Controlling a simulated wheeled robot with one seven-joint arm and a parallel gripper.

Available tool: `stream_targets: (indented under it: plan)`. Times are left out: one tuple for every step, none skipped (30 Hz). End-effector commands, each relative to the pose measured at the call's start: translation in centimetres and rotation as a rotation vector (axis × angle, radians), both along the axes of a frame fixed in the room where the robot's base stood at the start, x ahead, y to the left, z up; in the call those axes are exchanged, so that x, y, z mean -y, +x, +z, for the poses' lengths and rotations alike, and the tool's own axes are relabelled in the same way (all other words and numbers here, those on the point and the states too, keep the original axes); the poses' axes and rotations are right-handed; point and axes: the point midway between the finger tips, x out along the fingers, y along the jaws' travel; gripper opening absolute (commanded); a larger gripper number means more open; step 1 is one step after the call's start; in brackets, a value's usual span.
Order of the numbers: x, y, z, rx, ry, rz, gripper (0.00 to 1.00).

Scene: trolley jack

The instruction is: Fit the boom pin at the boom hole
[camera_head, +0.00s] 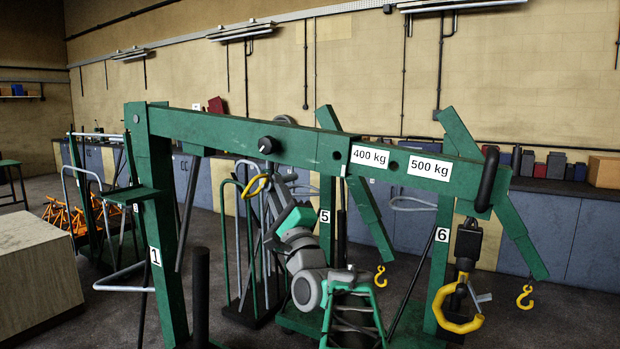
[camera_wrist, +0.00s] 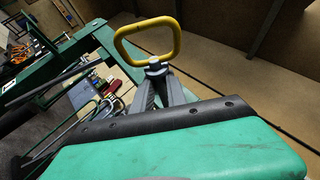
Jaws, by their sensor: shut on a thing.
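The boom pin shows its yellow loop handle (camera_head: 264,181) below the boom in the head view. In the wrist view the yellow handle (camera_wrist: 147,25) stands up beyond the fingertips. My gripper (camera_head: 279,203) is shut on the pin just under the loop, and its fingers (camera_wrist: 157,88) show in the wrist view. The pin's shaft is mostly hidden. The green boom (camera_head: 226,133) runs across the head view. Dark boom holes (camera_head: 337,155) show beside the 400 kg label and between the labels (camera_head: 393,165). The pin handle is apart from these holes, lower and to the left.
A black round knob (camera_head: 267,145) sticks out of the boom above the pin handle. A black loop (camera_head: 487,180) and a yellow hook (camera_head: 457,312) hang at the boom's right end. A green post (camera_head: 168,235) stands left. Steel tube frames stand behind my arm.

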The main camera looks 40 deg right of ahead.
Motion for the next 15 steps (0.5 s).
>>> stream_targets:
  plan:
    - [1.8, -1.9, 1.2, 0.035, 0.001, -0.007, 0.00]
    - [2.5, -2.8, 1.9, 0.052, 0.004, -0.001, 0.00]
    - [3.3, -3.9, 2.7, 0.070, 0.007, 0.006, 0.00]
    - [3.7, -4.6, 3.1, 0.079, 0.009, 0.012, 0.00]
    - [4.1, -5.1, 3.4, 0.087, 0.011, 0.018, 0.00]
    - [4.4, -5.7, 3.8, 0.093, 0.012, 0.024, 0.00]
    - [4.6, -6.0, 3.9, 0.096, 0.014, 0.028, 0.00]
    - [4.7, -6.2, 4.0, 0.099, 0.014, 0.030, 0.00]
    - [4.7, -6.3, 4.2, 0.101, 0.016, 0.033, 0.00]
    - [4.7, -6.3, 4.2, 0.101, 0.016, 0.035, 0.00]
    - [4.6, -6.3, 4.2, 0.101, 0.015, 0.036, 0.00]
    - [4.6, -6.2, 4.2, 0.101, 0.015, 0.036, 0.00]
    - [4.6, -6.2, 4.2, 0.100, 0.014, 0.035, 0.00]
    - [4.6, -6.2, 4.2, 0.100, 0.014, 0.035, 0.00]
    - [4.6, -6.2, 4.2, 0.100, 0.014, 0.035, 0.00]
